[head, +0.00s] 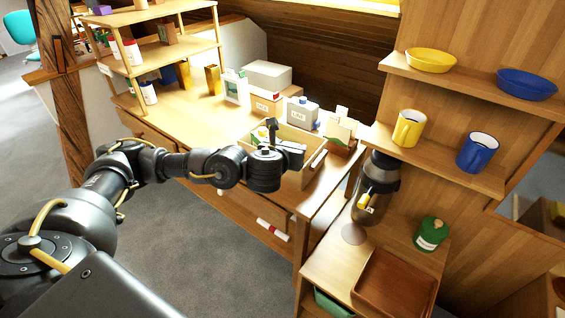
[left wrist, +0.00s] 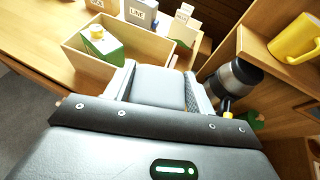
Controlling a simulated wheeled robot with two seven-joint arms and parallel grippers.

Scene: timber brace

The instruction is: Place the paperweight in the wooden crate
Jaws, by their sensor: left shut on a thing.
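My left gripper (head: 290,152) reaches in over the wooden crate (head: 312,164) on the workbench. In the left wrist view its two fingers (left wrist: 160,86) stand on either side of a smooth grey block (left wrist: 158,88), which appears to be the paperweight. The gripper is shut on it, near the crate's front side. The crate also shows in the left wrist view (left wrist: 156,46), with an open top. Inside it is a green and white box (left wrist: 100,44) with a yellow top. The gripper hides part of the crate in the head view. My right gripper is not in view.
A grey LINE container (head: 302,113) and other boxes stand behind the crate. A shelf at right holds mugs (head: 477,152) and bowls (head: 431,60). A dark appliance (head: 383,172) stands right of the crate. A brown tray (head: 396,284) and green canister (head: 431,234) are on the lower surface.

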